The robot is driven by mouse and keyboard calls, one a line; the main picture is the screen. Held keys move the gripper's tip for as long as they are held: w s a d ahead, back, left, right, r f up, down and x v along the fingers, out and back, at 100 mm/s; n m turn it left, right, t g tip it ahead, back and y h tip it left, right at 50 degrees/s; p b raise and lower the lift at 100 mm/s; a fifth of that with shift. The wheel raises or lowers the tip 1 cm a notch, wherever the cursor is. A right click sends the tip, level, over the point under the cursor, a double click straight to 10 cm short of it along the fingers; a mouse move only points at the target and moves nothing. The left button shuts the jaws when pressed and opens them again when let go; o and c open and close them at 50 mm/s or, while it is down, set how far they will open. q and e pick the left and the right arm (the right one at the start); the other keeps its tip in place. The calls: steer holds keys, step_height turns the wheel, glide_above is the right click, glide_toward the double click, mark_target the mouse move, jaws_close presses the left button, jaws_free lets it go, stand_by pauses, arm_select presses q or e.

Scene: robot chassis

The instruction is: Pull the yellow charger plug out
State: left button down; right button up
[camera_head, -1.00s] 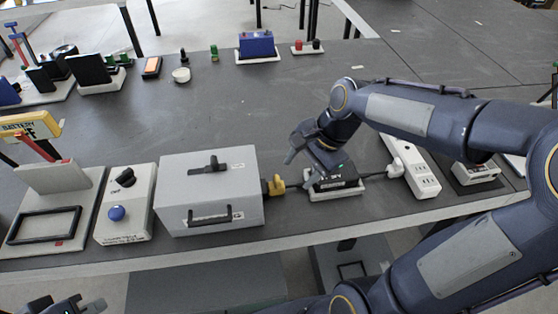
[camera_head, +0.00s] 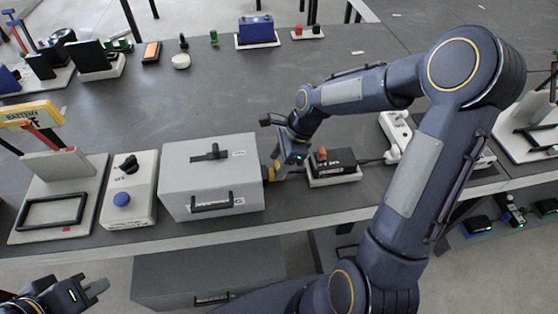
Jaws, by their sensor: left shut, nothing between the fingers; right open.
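The yellow charger plug (camera_head: 269,173) sits at the right side of the grey box (camera_head: 210,179), low on its wall, and is partly covered by my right gripper. My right gripper (camera_head: 277,171) is open, with its fingers pointing down at the plug. I cannot tell whether the fingers touch it. The black charger block (camera_head: 335,166) with an orange-red part on top lies just right of the gripper. My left gripper (camera_head: 92,291) is shut and empty at the lower left, in front of the table edge, away from the plug.
A white power strip (camera_head: 395,128) with a white plug (camera_head: 392,155) stands to the right, behind my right arm. A panel with a blue button (camera_head: 121,199) is left of the grey box. A blue battery-like box (camera_head: 256,29) is at the back.

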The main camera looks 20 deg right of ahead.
steer(key=shift+c, duration=0.3)
jaws_close()
steer(key=d, duration=0.3)
steer(key=shift+s+p, duration=0.35)
steer(key=shift+s, duration=0.05)
steer(key=shift+d, duration=0.35)
steer(key=shift+o, duration=0.3)
jaws_free()
steer(key=shift+s+d, duration=0.1)
